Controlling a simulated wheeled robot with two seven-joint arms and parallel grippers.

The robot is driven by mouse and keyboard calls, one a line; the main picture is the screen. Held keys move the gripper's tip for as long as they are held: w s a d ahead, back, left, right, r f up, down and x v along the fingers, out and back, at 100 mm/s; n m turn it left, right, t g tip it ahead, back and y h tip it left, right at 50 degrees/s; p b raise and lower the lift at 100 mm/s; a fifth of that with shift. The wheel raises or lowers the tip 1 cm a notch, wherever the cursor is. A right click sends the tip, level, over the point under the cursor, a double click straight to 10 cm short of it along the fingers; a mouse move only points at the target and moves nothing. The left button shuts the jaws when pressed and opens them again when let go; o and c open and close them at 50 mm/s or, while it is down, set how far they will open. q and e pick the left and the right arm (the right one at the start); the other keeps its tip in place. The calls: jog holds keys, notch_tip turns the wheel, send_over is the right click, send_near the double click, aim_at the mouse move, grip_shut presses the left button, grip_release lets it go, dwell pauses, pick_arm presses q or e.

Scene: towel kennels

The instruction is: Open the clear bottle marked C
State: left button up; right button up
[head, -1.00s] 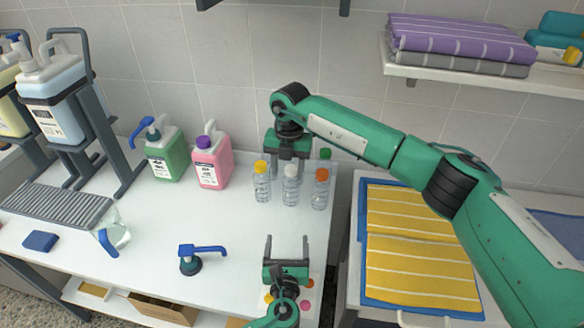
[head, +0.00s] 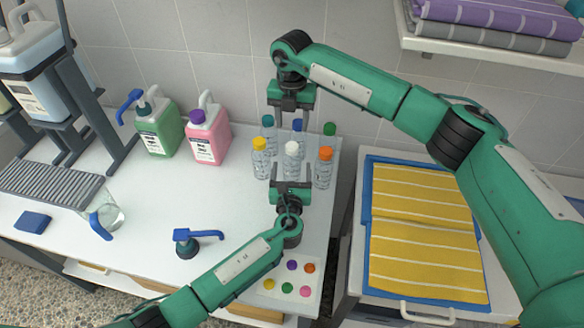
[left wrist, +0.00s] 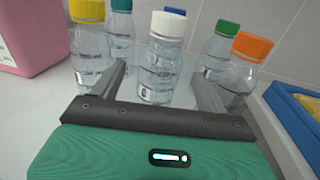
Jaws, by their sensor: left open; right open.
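Several clear bottles stand in a cluster at the table's back right. The white-capped bottle (head: 292,165) is in the front row, between the yellow-capped (head: 260,164) and orange-capped (head: 323,172) ones. In the left wrist view the white-capped bottle (left wrist: 160,62) stands upright between the fingers of my open left gripper (left wrist: 160,85); contact is not clear. A small mark low on its side is too small to read as C. My left gripper (head: 291,172) is low in front of it. My open right gripper (head: 292,118) points down over the back row, by the blue-capped bottle (head: 298,126).
Teal-capped (head: 268,122) and green-capped (head: 329,130) bottles stand behind. Green (head: 160,133) and pink (head: 208,140) jugs stand left. A blue pump head (head: 190,242) and a tray of coloured caps (head: 292,278) lie in front.

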aim_at(292, 168)
pick_arm(q)
jog(key=w, duration=0.3)
jog(key=shift+w+d+r, duration=0.1)
jog(key=shift+w, duration=0.05)
pick_arm(e)
jog(key=shift+s+r, duration=0.1)
jog(key=shift+s, duration=0.05)
pick_arm(q)
jog(key=shift+w, duration=0.4)
grip_shut()
pick_arm(e)
jog(key=m, duration=0.8)
jog(key=shift+m, duration=0.4)
jog(key=shift+f, duration=4.05)
